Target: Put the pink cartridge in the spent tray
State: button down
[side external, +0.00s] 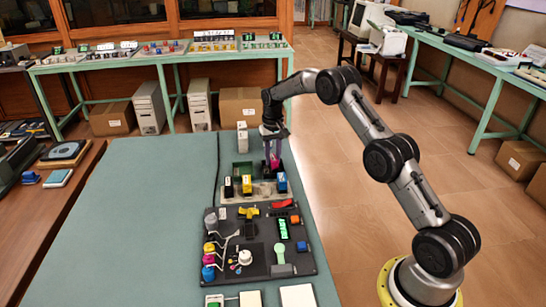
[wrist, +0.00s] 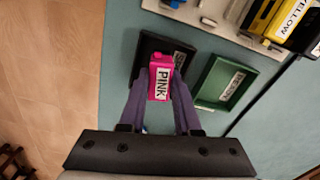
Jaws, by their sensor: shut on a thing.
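The pink cartridge (wrist: 160,80), labelled PINK, is between my gripper's fingers (wrist: 158,92), which are shut on it. In the wrist view it appears over a black tray (wrist: 146,46) whose white label is partly covered by the cartridge; only its first letter, like an S, shows. I cannot tell whether the cartridge touches the tray floor. In the side view my gripper (side external: 273,160) points down at the far right of the teal table, with the pink cartridge (side external: 275,166) low between the fingers. The black tray is mostly hidden there.
A green tray (wrist: 214,96) with a white label lies beside the black one. A pale rack (side external: 264,192) holds black (side external: 228,188), yellow (side external: 247,184) and blue (side external: 282,182) cartridges nearer the camera. A dark board (side external: 226,268) with several parts lies in front. The table's left side is clear.

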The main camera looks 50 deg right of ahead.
jog(key=shift+f, duration=0.2)
jog(key=shift+c, duration=0.7)
grip_release()
jog(key=shift+r, duration=3.75)
jog(key=shift+a, duration=0.1)
